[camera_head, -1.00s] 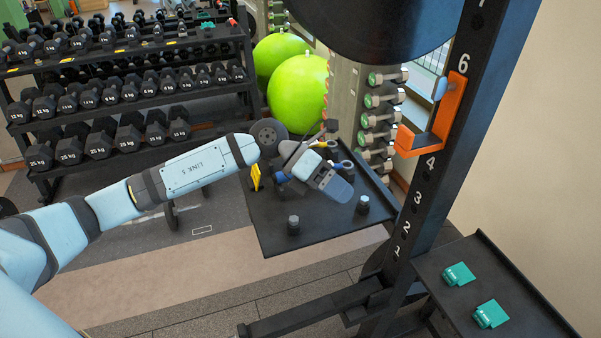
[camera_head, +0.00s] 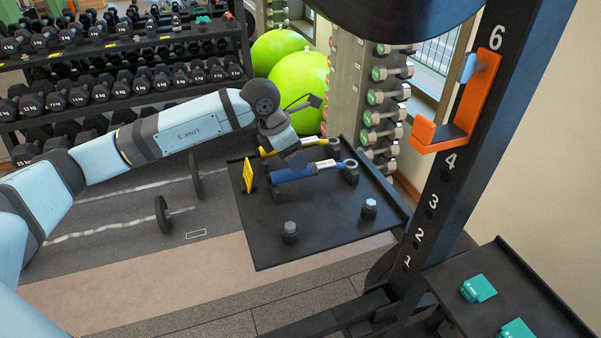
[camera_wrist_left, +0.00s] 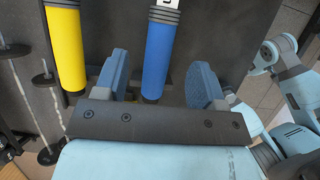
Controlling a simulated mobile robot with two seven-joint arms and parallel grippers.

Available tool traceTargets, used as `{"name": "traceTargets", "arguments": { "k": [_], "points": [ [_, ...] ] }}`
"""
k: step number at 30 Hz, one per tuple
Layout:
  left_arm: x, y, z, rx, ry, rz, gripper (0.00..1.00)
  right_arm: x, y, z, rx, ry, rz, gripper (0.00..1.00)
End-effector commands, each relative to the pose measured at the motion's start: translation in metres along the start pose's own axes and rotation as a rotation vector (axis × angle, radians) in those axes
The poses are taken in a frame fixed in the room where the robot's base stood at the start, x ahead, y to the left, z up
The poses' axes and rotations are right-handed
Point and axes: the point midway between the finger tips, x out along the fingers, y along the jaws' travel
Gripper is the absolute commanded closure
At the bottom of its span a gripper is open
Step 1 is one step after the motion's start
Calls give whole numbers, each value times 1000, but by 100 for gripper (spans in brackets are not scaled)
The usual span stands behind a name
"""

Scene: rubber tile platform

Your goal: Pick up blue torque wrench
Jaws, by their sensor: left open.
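The blue torque wrench (camera_head: 322,167) lies on the black tray (camera_head: 325,238), its ring end pointing right and resting on a dark support. In the left wrist view the blue handle (camera_wrist_left: 158,58) runs between the two open, blue-padded fingers, nearer the left one, with gaps visible on both sides. A yellow wrench (camera_head: 312,142) lies beside it, farther back; its handle (camera_wrist_left: 66,45) is outside the left finger. My right gripper is not seen.
Two bolt-like pieces (camera_head: 289,232) (camera_head: 369,208) stand on the tray's front part. A black rack upright (camera_head: 450,165) with an orange hook (camera_head: 462,112) rises at the right.

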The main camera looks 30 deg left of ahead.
Motion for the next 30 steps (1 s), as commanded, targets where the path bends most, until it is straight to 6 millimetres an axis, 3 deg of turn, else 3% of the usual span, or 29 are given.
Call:
{"name": "traceTargets", "arguments": {
  "k": [5,14,21,27,30],
  "points": [
    [10,-1,1,1,0,-1,36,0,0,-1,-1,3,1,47],
    [52,-1,2,1,0,-2,36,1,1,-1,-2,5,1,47],
    [54,-1,3,1,-1,0,36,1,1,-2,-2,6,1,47],
    [54,-1,3,1,-1,-1,82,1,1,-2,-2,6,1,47],
    [54,-1,3,1,-1,-1,100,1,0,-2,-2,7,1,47]
  ]
}}
